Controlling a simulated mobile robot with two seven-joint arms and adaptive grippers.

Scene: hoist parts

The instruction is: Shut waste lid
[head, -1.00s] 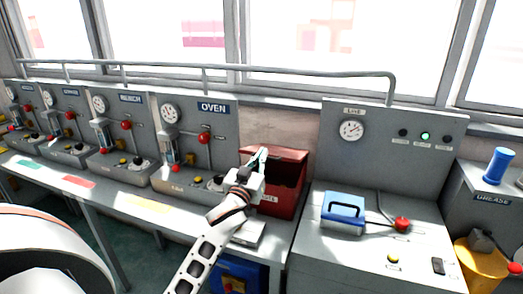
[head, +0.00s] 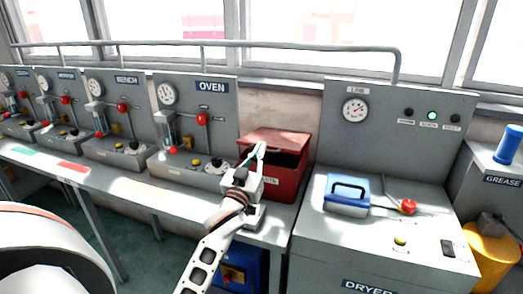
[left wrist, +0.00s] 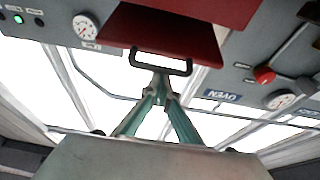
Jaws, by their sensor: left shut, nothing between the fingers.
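The red waste bin (head: 286,190) stands on the bench beside the dryer, with its dark interior showing at the front. Its red lid (head: 280,137) is partly open, tilted over the opening. My left gripper (head: 259,147) is in front of the bin, at the lid's front edge, shut with nothing in it. In the left wrist view, the green fingertips (left wrist: 160,86) meet just by the dark loop handle (left wrist: 160,64) on the red lid (left wrist: 165,35). I cannot tell whether they touch it. My right gripper is not in view.
The oven panel (head: 190,115) stands left of the bin. The grey dryer (head: 385,240), carrying a blue box (head: 347,200) and a red knob (head: 408,207), stands to the right. A rail (head: 300,47) runs above. A blue bin (head: 240,268) is under the bench.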

